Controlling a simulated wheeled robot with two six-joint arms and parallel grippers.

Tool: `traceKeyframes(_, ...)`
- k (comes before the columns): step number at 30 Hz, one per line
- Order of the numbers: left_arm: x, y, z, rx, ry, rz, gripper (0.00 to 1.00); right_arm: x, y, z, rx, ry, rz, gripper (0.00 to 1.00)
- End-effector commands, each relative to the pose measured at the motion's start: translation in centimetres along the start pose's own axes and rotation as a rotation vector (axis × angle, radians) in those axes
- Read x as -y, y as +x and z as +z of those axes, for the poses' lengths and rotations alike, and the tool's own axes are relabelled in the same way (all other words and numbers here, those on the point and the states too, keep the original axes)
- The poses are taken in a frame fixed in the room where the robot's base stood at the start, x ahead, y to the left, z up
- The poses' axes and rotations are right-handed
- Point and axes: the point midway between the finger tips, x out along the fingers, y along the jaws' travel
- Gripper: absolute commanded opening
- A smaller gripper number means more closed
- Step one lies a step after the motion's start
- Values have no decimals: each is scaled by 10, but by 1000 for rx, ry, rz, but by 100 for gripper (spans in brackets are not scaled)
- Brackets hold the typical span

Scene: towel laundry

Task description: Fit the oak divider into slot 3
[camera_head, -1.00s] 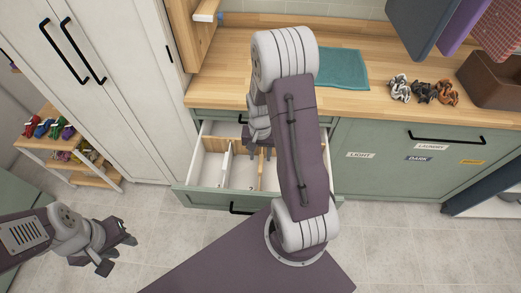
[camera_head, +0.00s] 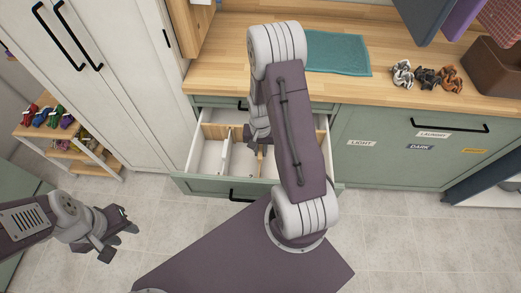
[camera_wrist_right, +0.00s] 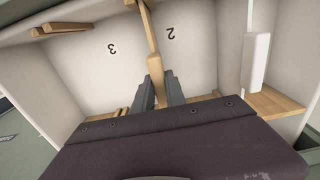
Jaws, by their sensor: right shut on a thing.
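The open drawer (camera_head: 205,186) is under the counter, largely behind my right arm in the head view. In the right wrist view its white floor carries the labels 3 (camera_wrist_right: 111,49) and 2 (camera_wrist_right: 170,33), upside down. My right gripper (camera_wrist_right: 157,92) is inside the drawer, shut on the oak divider (camera_wrist_right: 154,68), seen nearly edge-on between the two labels. Whether the divider sits in a slot or touches the floor cannot be told. My left gripper (camera_head: 118,238) is open and empty over the floor at the left.
A white divider (camera_wrist_right: 256,52) stands at the right in the wrist view. Wooden strips (camera_wrist_right: 67,28) line the drawer walls. A small wooden shelf (camera_head: 95,168) stands at the left.

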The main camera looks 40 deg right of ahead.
Motion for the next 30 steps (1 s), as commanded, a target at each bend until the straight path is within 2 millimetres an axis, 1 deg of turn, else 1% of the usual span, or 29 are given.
traceKeyframes(30, -1, -46, -5, 0, 0, 0, 36, 0, -50, 0, 0, 0, 0, 0)
